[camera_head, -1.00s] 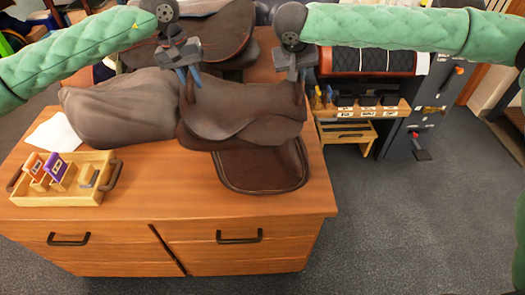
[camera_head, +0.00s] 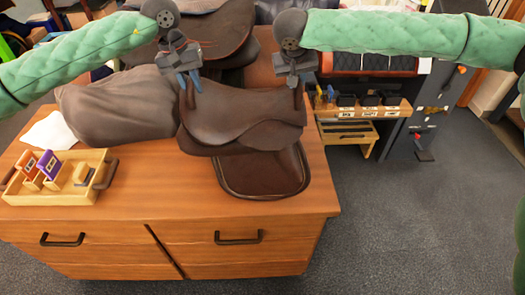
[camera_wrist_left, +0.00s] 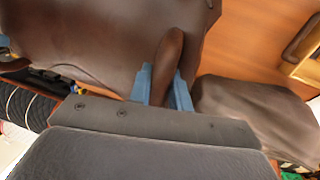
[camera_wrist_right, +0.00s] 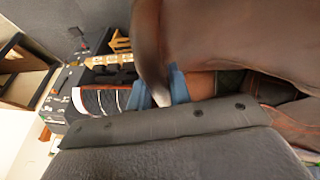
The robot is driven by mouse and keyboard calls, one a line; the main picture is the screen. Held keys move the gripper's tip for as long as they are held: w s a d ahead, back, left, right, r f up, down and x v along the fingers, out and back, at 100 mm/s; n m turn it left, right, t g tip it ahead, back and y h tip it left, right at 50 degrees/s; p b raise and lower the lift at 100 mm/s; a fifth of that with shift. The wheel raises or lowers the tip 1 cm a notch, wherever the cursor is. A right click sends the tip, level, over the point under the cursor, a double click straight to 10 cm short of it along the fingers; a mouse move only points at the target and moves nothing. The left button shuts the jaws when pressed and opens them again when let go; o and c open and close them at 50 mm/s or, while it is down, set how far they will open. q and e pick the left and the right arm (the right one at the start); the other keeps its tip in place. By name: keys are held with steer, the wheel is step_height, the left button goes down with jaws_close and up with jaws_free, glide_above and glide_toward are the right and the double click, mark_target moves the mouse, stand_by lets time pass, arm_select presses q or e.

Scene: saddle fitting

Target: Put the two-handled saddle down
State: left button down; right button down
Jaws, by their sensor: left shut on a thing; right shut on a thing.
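The two-handled saddle (camera_head: 240,120) is dark brown leather and hangs between my two grippers over the right part of the wooden cabinet top (camera_head: 150,190). My left gripper (camera_head: 188,80) is shut on its left handle, which also shows between blue fingertips in the left wrist view (camera_wrist_left: 167,70). My right gripper (camera_head: 296,82) is shut on its right handle, which also shows in the right wrist view (camera_wrist_right: 150,55). A flat dark brown leather piece (camera_head: 262,178) shows below the saddle's lower edge. I cannot tell whether the saddle touches anything underneath.
A grey-brown cushion-like bundle (camera_head: 120,105) lies left of the saddle. A wooden tray (camera_head: 55,195) with small tagged items stands at the front left. Another brown saddle (camera_head: 200,30) is behind. A shelf unit (camera_head: 365,105) stands to the right, with open floor before it.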

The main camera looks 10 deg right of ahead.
arm_select(q)
steer(key=shift+a+f+b, duration=0.15)
steer(key=shift+f+b, duration=0.3)
steer(key=shift+f, duration=0.1)
arm_select(e)
steer(key=shift+d+f, duration=0.15)
steer(key=shift+f, duration=0.35)
arm_select(q)
steer(key=c, duration=1.3)
jaws_free()
arm_select(e)
steer(key=c, duration=1.3)
jaws_free()
arm_select(q)
steer(key=shift+r, duration=0.15)
arm_select(e)
steer(key=shift+s+a+r, duration=0.2)
steer(key=shift+a+r, duration=0.1)
steer(key=shift+r, duration=0.15)
arm_select(q)
step_height(320, 180, up, 12)
steer(key=a, duration=0.2)
steer(key=shift+f, duration=0.2)
arm_select(e)
steer(key=v, duration=1.1)
arm_select(q)
steer(key=shift+a, duration=0.1)
